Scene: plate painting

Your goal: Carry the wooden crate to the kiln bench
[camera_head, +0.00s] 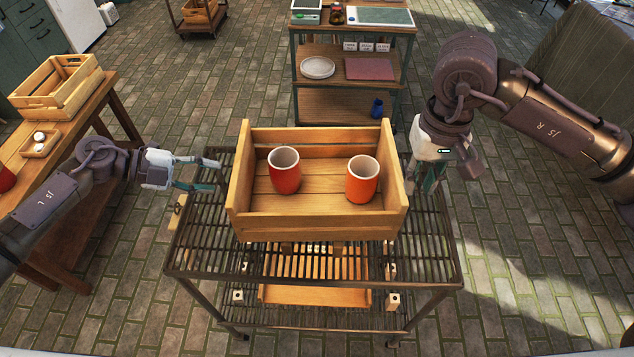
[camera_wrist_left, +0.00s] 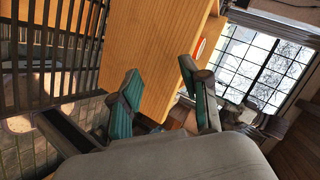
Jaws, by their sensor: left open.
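The wooden crate (camera_head: 318,222) sits upright on the top grate of a metal rack (camera_head: 310,268) in the head view. The left wrist view shows the crate's wooden wall (camera_wrist_left: 150,50) beyond the two open fingers (camera_wrist_left: 165,100). My right gripper (camera_head: 430,185) is beside the crate's right end, fingers pointing down; its finger gap is not clear. The kiln bench cannot be identified for certain.
A wooden table (camera_head: 75,125) at left holds another slatted crate (camera_head: 58,88) and a small box (camera_head: 40,143). A shelf cart (camera_head: 350,110) with a plate (camera_head: 317,67) stands behind the rack. The rack's lower shelf holds wooden pieces. Brick floor lies open to the right.

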